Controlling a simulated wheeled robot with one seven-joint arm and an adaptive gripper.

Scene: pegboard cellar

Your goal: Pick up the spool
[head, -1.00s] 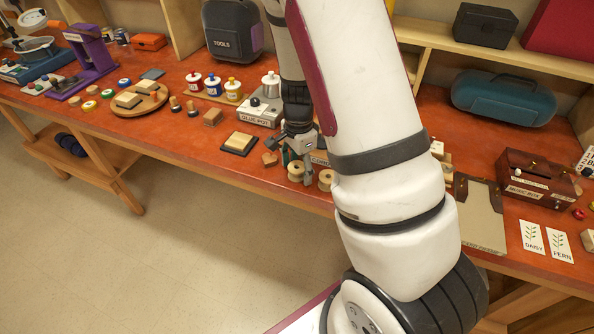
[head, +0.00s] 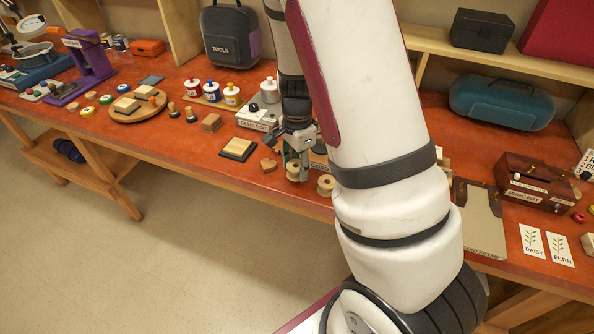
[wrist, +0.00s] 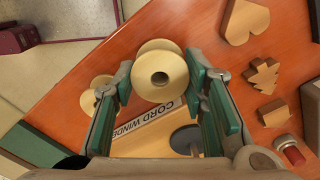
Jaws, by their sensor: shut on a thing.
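The held spool (head: 293,172) is pale wood with round flanges and a centre hole. In the wrist view, this spool (wrist: 160,75) sits between the two green-padded fingertips of my gripper (wrist: 158,82). In the head view, my gripper (head: 298,158) reaches down to it by the bench's front edge. My gripper is shut on the spool. Whether the spool is clear of the bench top is hard to tell. A second, similar spool (head: 326,185) stands close beside it, and also shows left of my fingers in the wrist view (wrist: 98,92).
A cord winder box (wrist: 150,125) lies below my fingers. A heart-shaped block (head: 268,165) and a dark square pad (head: 239,149) are left of the spool. A glue pot unit (head: 258,117) stands behind. The orange bench (head: 180,150) has bare patches on the left.

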